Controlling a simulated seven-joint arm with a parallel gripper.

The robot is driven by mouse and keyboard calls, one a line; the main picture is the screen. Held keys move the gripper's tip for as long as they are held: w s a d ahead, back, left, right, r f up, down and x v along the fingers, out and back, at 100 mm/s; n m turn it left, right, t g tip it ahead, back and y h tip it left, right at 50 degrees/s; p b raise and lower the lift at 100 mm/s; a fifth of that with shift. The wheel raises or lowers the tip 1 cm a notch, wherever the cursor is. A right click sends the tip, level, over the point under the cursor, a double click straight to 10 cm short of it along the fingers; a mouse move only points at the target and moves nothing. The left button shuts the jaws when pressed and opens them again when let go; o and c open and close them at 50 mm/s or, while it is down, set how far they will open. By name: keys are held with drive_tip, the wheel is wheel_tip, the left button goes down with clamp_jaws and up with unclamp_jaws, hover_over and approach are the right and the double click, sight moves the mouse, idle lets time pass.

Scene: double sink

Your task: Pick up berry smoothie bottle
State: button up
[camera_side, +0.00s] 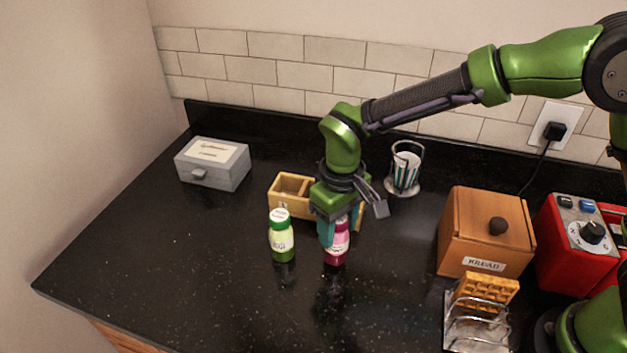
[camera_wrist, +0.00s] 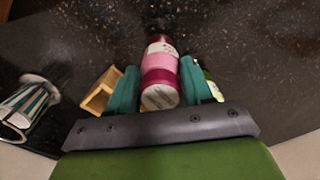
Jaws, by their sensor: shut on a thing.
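In the wrist view the bottle (camera_wrist: 160,75) sits between the two teal fingers of my gripper (camera_wrist: 160,88). In the side view my gripper (camera_side: 333,232) points down over the bottle and is shut on it. The gripper hides part of the bottle's upper portion. Whether its base is touching the counter or slightly above it, I cannot tell.
A green bottle (camera_side: 282,238) stands close to the left. A wooden caddy (camera_side: 291,190) is just behind. A grey box (camera_side: 212,164), a cup in a holder (camera_side: 405,170), a bread box (camera_side: 484,238), a toast rack (camera_side: 478,325) and a red toaster (camera_side: 571,250) stand around. The front-left counter is clear.

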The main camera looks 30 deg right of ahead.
drive_tip(key=shift+s+d+r, duration=0.1)
drive_tip(key=shift+r, duration=0.5)
drive_tip(key=shift+s+d+r, duration=0.1)
drive_tip(key=shift+r, duration=0.5)
drive_tip(key=s+d+r, duration=0.1)
drive_tip(key=s+d, duration=0.7)
drive_tip(key=s, duration=0.5)
wheel_tip(320, 180, up, 8)
drive_tip(key=shift+s+f, duration=0.1)
drive_tip(key=shift+f, duration=2.7)
